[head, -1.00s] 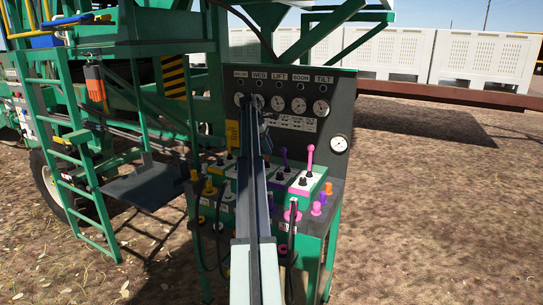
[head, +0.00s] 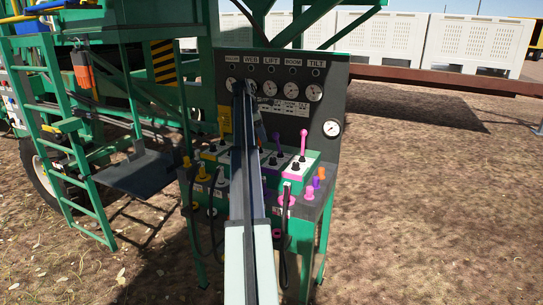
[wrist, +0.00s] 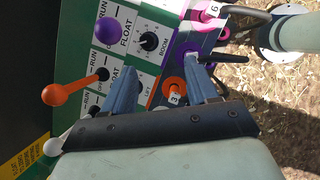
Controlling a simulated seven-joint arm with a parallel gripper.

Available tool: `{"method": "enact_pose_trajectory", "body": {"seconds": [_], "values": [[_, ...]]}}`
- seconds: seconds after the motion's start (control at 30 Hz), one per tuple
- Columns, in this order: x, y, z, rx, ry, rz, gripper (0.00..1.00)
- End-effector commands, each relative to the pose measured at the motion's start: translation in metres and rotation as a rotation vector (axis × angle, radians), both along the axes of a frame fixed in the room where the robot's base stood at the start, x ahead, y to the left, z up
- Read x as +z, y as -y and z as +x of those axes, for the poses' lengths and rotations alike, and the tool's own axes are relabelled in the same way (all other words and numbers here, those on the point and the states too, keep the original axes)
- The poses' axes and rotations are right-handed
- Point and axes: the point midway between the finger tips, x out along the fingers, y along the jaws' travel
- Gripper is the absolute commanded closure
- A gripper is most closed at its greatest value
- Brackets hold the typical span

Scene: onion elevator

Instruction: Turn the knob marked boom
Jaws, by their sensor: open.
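The boom knob (wrist: 149,41) is a small black dial on a white plate in the wrist view, with a printed scale around it and the word BOOM beside it. My gripper (wrist: 161,72) is open in the wrist view, its two blue-grey fingers apart and empty. The knob lies beyond the fingertips, slightly left of midway between them, and appears untouched. In the head view the control panel (head: 300,130) stands ahead. My arm covers part of it and hides the gripper's fingers there.
A purple-ball lever (wrist: 107,27) and an orange lever (wrist: 56,94) stand left of the knob. A purple knob (wrist: 188,52) and an orange knob (wrist: 174,88) sit near the right finger. Gauges (head: 315,93) line the upright panel. Open ground lies right.

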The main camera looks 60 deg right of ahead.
Motion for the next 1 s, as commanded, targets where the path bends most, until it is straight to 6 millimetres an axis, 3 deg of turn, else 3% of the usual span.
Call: {"method": "enact_pose_trajectory", "body": {"seconds": [0.3, 0.53, 1.0], "values": [[-0.001, 0.01, 0.007, 0.307, -0.028, 0.005, 0.42], [-0.007, 0.013, 0.006, 0.363, -0.042, 0.018, 0.42], [-0.076, 0.034, -0.012, 0.36, -0.042, 0.019, 0.42]]}}
